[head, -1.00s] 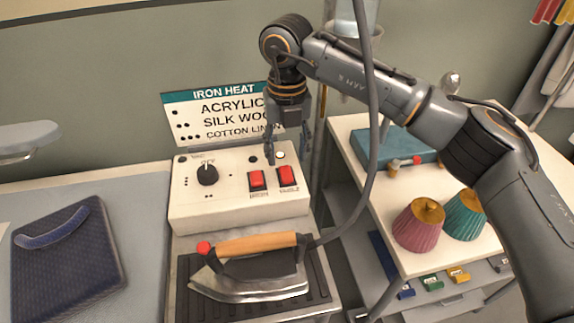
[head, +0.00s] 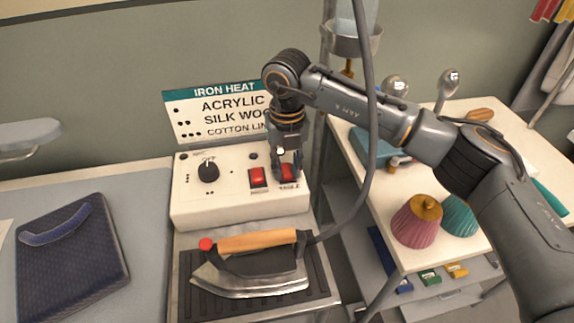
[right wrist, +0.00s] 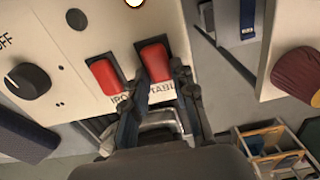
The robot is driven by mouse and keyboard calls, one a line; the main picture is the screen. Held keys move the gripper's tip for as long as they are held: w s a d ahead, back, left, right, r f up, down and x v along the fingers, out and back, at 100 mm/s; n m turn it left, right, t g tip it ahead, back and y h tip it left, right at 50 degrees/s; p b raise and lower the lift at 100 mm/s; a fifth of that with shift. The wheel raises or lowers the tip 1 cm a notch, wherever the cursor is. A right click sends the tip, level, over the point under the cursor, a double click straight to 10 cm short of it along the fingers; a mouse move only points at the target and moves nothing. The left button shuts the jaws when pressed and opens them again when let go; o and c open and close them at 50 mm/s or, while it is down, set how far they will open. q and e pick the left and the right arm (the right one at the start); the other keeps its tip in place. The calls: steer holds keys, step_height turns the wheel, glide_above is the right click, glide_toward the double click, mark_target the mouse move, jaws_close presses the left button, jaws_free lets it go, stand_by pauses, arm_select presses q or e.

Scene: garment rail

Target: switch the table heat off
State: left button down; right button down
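The cream control box (head: 225,208) carries two red rocker switches. The iron switch (head: 257,177) is on the left, and the table switch (head: 288,172) is on the right, partly hidden by my gripper. Both show in the right wrist view: the iron switch (right wrist: 105,78) and the table switch (right wrist: 154,61). The lamp (right wrist: 134,3) above the table switch glows; the lamp (right wrist: 76,19) above the iron switch is dark. My right gripper (head: 287,180) points down at the table switch with fingers apart, empty; I cannot tell whether it touches. My left gripper is out of view.
An iron (head: 250,270) with a wooden handle rests on a dark ribbed mat in front of the box. A black dial (head: 208,172) is on the box's left. A cable hangs beside my right arm. A side table with pleated shades (head: 416,222) stands at right.

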mark_target(286, 171)
steer(key=shift+w+r+g, duration=0.1)
steer(key=shift+w+g, duration=0.1)
steer(key=shift+g, duration=0.4)
steer(key=shift+w+a+g+h+p, duration=0.1)
steer(key=shift+w+g+h+p, duration=0.2)
steer(key=shift+g, duration=0.5)
steer(key=shift+s, duration=0.1)
steer(key=c, duration=1.1)
jaws_free()
step_height(286, 171, up, 10)
